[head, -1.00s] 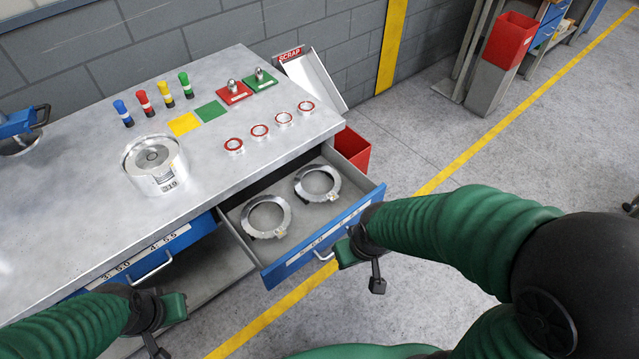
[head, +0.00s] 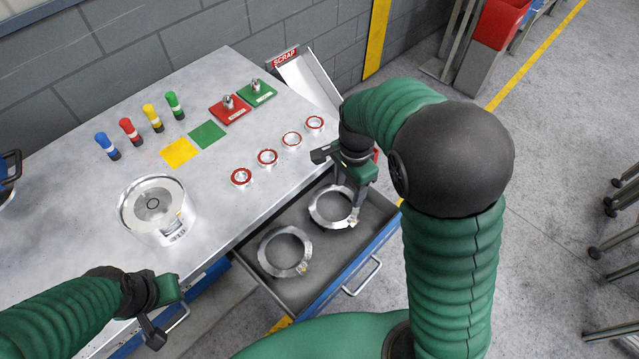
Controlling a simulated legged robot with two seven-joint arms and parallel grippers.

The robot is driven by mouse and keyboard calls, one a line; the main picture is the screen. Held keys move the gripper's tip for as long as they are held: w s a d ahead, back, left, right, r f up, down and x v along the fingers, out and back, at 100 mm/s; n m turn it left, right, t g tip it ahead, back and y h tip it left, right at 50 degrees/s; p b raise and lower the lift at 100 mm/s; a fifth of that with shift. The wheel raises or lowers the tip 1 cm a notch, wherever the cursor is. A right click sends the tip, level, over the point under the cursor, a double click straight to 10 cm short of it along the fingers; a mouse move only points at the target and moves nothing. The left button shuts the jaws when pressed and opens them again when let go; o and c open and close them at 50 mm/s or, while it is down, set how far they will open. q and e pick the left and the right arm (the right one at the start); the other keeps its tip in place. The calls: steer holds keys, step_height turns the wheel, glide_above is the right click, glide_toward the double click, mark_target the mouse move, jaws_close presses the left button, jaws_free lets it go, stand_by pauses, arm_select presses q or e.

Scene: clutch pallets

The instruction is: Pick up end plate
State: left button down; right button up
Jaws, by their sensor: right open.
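Two silver ring-shaped end plates lie in the open drawer (head: 378,222). The nearer end plate (head: 285,252) is fully in view. The farther end plate (head: 330,207) is partly covered by my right gripper (head: 340,188). My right gripper is open and empty, with its fingers just above or at the right side of the farther plate; I cannot tell if they touch it. My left gripper (head: 165,318) hangs over the front edge of the workbench (head: 90,235), away from the plates. I cannot tell how far its fingers are apart.
A metal cylinder (head: 155,210) stands on the bench. Several red-rimmed rings (head: 267,158), coloured markers (head: 131,131) and pads (head: 207,135) sit farther back. The scrap chute (head: 310,78) is behind the bench's right end.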

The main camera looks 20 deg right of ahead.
steer(key=m+b, duration=0.1)
glide_above(348, 223)
step_height(348, 223, down, 5)
steer(key=f, duration=0.5)
steer(key=shift+w+d+f+b, duration=0.1)
steer(key=shift+w+f+b, duration=0.25)
steer(key=shift+f, duration=0.05)
steer(key=shift+w+a+f, duration=0.1)
steer(key=shift+a+f, duration=0.1)
steer(key=shift+f, duration=0.15)
steer(key=f, duration=0.2)
steer(key=s+f, duration=0.1)
steer(key=f, duration=0.1)
steer(key=shift+f, duration=0.3)
steer(key=shift+w+d+f, duration=0.1)
steer(key=shift+d+f, duration=0.1)
steer(key=shift+d, duration=0.1)
arm_select(q)
steer(key=shift+s+d+f, duration=0.2)
steer(key=shift+d+f, duration=0.3)
steer(key=shift+f, duration=0.15)
steer(key=shift+s+a, duration=0.1)
steer(key=shift+a, duration=0.1)
arm_select(e)
steer(key=shift+a, duration=0.2)
steer(key=shift+f, duration=0.15)
